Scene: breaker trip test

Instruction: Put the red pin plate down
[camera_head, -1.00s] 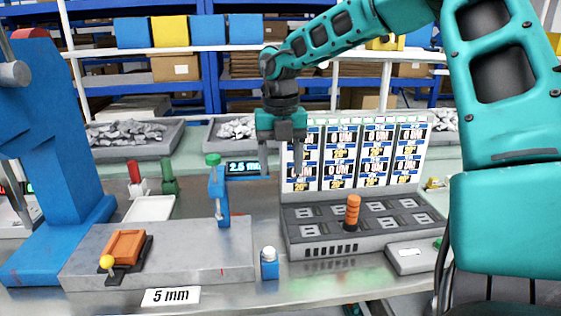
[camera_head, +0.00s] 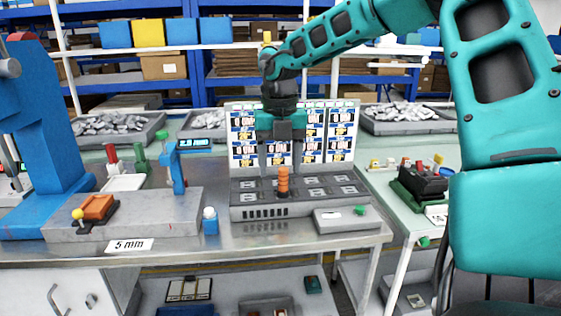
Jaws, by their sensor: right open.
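A small upright red piece (camera_head: 111,153) stands at the white tray on the left of the bench, beside a similar green piece (camera_head: 140,158). I cannot tell if this is the red pin plate; no other piece clearly shows as one. My left gripper is out of view.
A blue press (camera_head: 45,150) and a grey block (camera_head: 150,212) with an orange part (camera_head: 98,207) fill the left. A blue clamp (camera_head: 177,172) stands behind a small blue bottle (camera_head: 210,222). A second table with a dark device (camera_head: 422,180) is at right, past a gap.

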